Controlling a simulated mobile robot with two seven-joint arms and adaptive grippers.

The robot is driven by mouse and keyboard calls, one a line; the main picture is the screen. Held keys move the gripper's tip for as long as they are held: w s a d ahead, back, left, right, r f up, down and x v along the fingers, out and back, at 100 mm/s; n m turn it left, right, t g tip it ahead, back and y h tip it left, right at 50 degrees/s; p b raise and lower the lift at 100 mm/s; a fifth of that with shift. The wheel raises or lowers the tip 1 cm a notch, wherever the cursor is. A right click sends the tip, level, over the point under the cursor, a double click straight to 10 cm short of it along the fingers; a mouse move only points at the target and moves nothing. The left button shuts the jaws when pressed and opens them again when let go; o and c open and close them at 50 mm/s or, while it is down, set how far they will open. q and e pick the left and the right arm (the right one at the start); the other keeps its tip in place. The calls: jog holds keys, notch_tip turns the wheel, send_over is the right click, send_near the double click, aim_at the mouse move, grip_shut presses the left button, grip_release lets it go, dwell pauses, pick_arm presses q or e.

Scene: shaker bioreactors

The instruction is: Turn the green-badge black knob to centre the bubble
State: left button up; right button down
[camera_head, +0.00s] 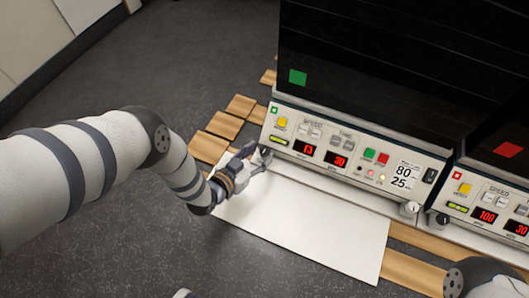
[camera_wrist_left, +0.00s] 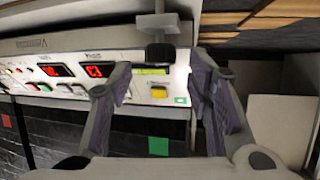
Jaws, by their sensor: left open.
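The green-badge shaker (camera_head: 340,130) has a green square on its dark front and a white control panel. Its black knob (camera_head: 265,152) is at the panel's lower left corner, partly hidden by my gripper. In the wrist view the black knob (camera_wrist_left: 158,52) sits under a grey bracket, between and beyond the fingers. The yellow-green level strip (camera_head: 280,142) also shows in the wrist view (camera_wrist_left: 150,71); its bubble is too small to read. My left gripper (camera_head: 257,161) is open at the knob, its fingers (camera_wrist_left: 160,80) apart on either side; contact is unclear. My right gripper is not in view.
A white board (camera_head: 310,228) lies in front of the shaker, with wooden slats (camera_head: 222,125) around it. A pale knob (camera_head: 409,208) is at the shaker's right corner. The red-badge shaker (camera_head: 495,205) stands close on the right, with its own black knob (camera_head: 440,219).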

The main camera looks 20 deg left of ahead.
aim_at(265, 151)
pick_arm(q)
jog(key=shift+b+x, duration=0.6)
jog(key=shift+x, duration=0.95)
grip_shut()
jog(key=shift+n+y, duration=0.4)
jog(key=shift+y, duration=0.1)
jog(key=shift+d+n+y+p, duration=0.2)
jog(key=shift+n+y+p, duration=0.15)
jog(key=shift+n+y, duration=0.75)
jog(key=n+y, duration=0.3)
jog(key=y, duration=0.1)
jog(key=shift+d+b, duration=0.15)
jog(key=shift+b, duration=0.25)
jog(key=shift+d+n+g+y, duration=0.1)
jog(key=shift+n+g+y, duration=0.6)
jog(key=shift+n+y, duration=0.7)
